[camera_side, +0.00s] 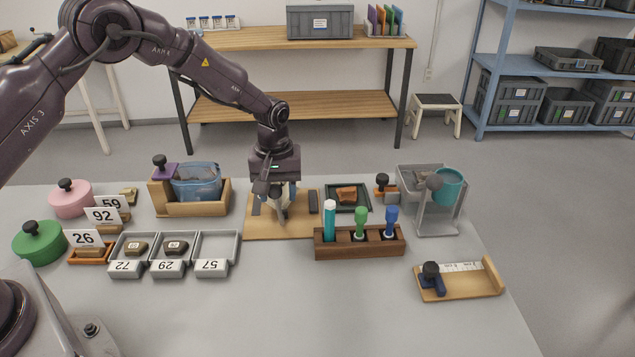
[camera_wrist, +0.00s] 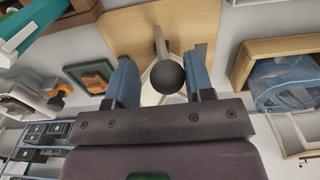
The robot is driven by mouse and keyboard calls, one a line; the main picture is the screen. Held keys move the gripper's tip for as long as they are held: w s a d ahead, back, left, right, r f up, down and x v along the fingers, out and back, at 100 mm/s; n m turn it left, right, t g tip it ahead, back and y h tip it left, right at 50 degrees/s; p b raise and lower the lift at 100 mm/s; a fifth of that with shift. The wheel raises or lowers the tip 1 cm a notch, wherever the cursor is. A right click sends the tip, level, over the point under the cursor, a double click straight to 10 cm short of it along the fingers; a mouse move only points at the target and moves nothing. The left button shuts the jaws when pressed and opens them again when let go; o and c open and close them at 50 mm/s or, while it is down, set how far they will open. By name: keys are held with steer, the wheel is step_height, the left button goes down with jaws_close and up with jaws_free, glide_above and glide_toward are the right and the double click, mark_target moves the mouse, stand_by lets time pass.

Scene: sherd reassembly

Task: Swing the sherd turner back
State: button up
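My gripper (camera_side: 273,198) points down over the board. In the wrist view its blue fingers (camera_wrist: 163,58) stand apart on either side of the knob, with a gap showing on both sides. The gripper hides much of the turner in the side view, and I cannot make out a sherd on it.
A wooden rack (camera_side: 358,246) with coloured-handled tools stands close in front, to the right. A black tray (camera_side: 348,197) with a brown sherd is right of the turner. A wooden box (camera_side: 225,196) with a blue tub is left. Grey numbered trays (camera_side: 217,246) lie front left.

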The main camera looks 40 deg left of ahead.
steer(key=shift+w+d+f, duration=0.25)
steer(key=shift+w+d, duration=0.55)
steer(key=shift+w+d+f, duration=0.25)
steer(key=shift+w+d, duration=0.5)
steer(key=shift+w, duration=0.05)
steer(key=shift+w+d+f, duration=0.55)
steer(key=shift+w+d, duration=0.05)
steer(key=shift+w+d+f, duration=0.3)
steer(key=shift+f, duration=0.25)
steer(key=shift+w+d+f, duration=0.25)
steer(key=shift+d+f, duration=0.05)
steer(key=shift+f, duration=0.2)
steer(key=shift+w+r, duration=0.1)
steer(key=shift+r, duration=2.65)
steer(key=shift+r, duration=0.15)
